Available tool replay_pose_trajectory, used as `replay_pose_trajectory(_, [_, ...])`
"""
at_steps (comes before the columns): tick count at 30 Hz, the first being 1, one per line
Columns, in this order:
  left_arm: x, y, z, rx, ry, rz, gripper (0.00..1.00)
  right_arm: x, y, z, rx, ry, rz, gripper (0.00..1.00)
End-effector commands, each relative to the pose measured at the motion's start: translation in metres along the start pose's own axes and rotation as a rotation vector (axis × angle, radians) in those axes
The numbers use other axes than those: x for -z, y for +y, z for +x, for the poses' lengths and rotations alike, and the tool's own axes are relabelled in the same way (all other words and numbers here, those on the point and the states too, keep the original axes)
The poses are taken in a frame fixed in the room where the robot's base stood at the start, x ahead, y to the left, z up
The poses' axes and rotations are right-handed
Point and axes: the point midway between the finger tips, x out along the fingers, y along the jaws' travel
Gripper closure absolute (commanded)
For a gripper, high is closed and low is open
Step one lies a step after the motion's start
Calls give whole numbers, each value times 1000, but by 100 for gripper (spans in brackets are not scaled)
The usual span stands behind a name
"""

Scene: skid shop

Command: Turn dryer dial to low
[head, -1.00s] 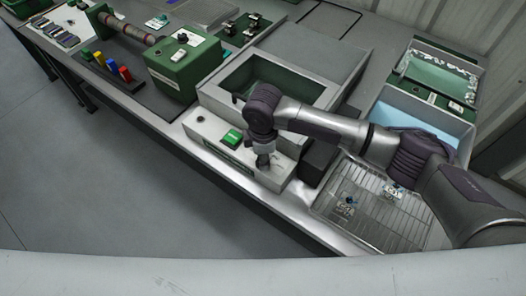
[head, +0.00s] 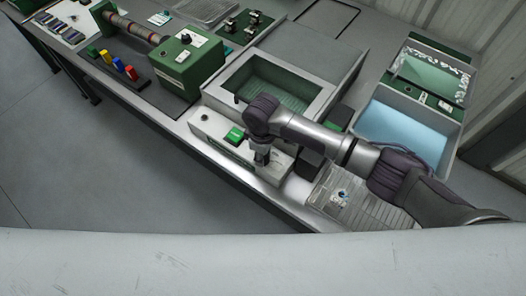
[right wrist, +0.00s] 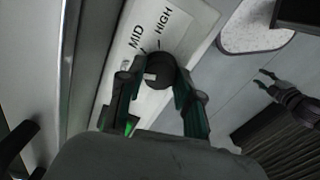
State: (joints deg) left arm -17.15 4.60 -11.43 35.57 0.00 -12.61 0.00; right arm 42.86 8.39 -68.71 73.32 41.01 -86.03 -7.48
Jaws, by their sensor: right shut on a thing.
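The dryer (head: 222,96) is a grey box with an open green-lined chamber and a pale front control panel (head: 213,131). Its dark round dial (right wrist: 160,66) shows in the right wrist view with a white mark on its face. The printed words MID and HIGH are readable beside it; no LOW label is readable. My right gripper (right wrist: 155,82) is shut on the dial, one finger on each side; in the head view the gripper (head: 262,157) hides the dial.
A green button (head: 235,136) sits on the panel left of my right gripper. A blue-lined bin (head: 452,127) and a wire rack (head: 325,200) lie to the right. A green machine (head: 186,65) stands to the left. The floor in front is clear.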

Motion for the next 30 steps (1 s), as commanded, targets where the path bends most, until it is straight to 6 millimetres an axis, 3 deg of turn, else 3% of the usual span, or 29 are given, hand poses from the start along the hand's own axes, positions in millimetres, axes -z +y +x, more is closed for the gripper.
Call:
replay_pose_trajectory(10, [0,0,0,0,-1,1,60,1,1,-1,-2,4,2,100])
replay_pose_trajectory(11, [0,0,0,0,-1,1,60,1,1,-1,-2,4,2,62])
replay_pose_trajectory(15, [0,0,0,0,-1,1,60,1,0,-1,-1,3,1,40])
replay_pose_trajectory(25, [-3,-1,0,1,-4,1,60,0,0,-3,-1,2,1,40])
replay_pose_trajectory(30, [-2,0,0,1,-3,1,60,1,1,-24,-3,4,1,40])
